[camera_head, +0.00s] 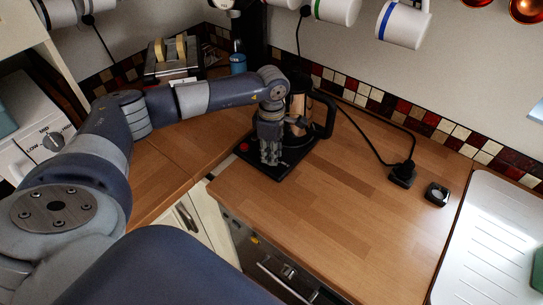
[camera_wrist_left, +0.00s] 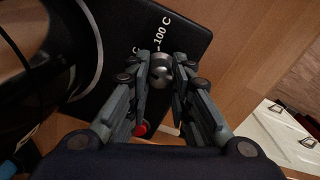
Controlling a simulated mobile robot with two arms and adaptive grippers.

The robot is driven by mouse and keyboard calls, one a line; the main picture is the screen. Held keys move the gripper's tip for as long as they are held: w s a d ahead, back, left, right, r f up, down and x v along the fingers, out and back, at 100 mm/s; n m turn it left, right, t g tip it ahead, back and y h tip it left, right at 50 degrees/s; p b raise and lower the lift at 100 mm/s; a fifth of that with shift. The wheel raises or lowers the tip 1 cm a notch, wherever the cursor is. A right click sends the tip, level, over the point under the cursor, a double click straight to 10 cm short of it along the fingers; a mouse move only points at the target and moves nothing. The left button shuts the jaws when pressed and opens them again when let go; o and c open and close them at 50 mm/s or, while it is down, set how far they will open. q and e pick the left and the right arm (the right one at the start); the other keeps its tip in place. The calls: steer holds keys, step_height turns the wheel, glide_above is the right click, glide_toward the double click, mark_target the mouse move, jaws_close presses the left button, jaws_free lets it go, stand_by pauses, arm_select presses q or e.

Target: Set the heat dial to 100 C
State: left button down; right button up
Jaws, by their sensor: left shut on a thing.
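The heat dial (camera_wrist_left: 160,72) is a small round silver knob on the black base plate (camera_wrist_left: 186,35) of a kettle, seen in the left wrist view. White lettering reading 100 C (camera_wrist_left: 162,33) is just beyond the knob, with part of another mark ending in C beside it. My left gripper (camera_wrist_left: 160,66) has its fingers on both sides of the knob, shut on it. In the head view my left gripper (camera_head: 271,158) points down at the near part of the base and hides the dial. The knob's pointer cannot be made out. My right gripper is not in view.
The glass kettle (camera_head: 298,102) with a black handle stands on the base behind my gripper. A red button (camera_wrist_left: 141,129) is near the base's edge. A toaster (camera_head: 173,62) is at the back left. A black cable runs to a plug (camera_head: 402,174); the wooden worktop (camera_head: 345,225) in front is clear.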

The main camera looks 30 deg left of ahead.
arm_select(q)
steer(key=m+b, duration=0.5)
steer(key=shift+w+f+b, duration=0.1)
steer(key=shift+w+b, duration=0.05)
steer(key=shift+b, duration=0.2)
steer(key=m+b, duration=0.2)
steer(key=m, duration=0.1)
steer(key=shift+m+b, duration=0.3)
steer(key=shift+m, duration=0.1)
steer(key=shift+r+m+b, duration=0.25)
steer(key=shift+m+b, duration=0.05)
steer(key=shift+m, duration=0.1)
steer(key=c, duration=1.7)
jaws_free()
steer(key=shift+o, duration=1.4)
steer(key=shift+a+r, duration=0.1)
steer(key=shift+a, duration=0.05)
steer(key=shift+d, duration=0.2)
step_height(320, 180, up, 12)
